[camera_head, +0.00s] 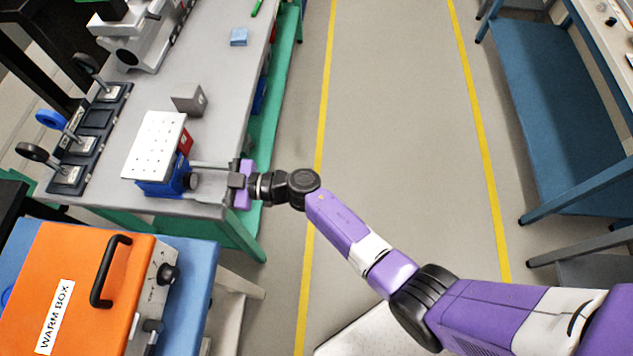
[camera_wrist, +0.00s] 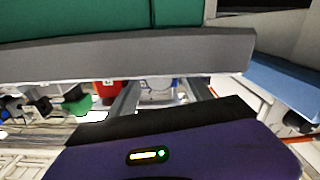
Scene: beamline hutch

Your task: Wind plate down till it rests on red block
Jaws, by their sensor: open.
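The white plate (camera_head: 156,146) with rows of holes sits on top of a blue jack (camera_head: 158,188) near the bench's front corner. A dark round knob (camera_head: 192,181) sticks out of the jack's right side. The red block (camera_head: 186,141) stands beside the jack, partly hidden by the plate's right edge; I cannot tell the gap between them. My gripper (camera_head: 196,172) reaches in from the right, its fingers apart at the knob and holding nothing that I can make out. In the wrist view the two grey fingers (camera_wrist: 163,94) are spread.
A dark rack (camera_head: 88,135) with several posts is to the left. The orange warm box (camera_head: 85,285) is in front on a blue-topped stand. A light-blue block (camera_head: 239,36) lies farther back. The aisle floor is clear.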

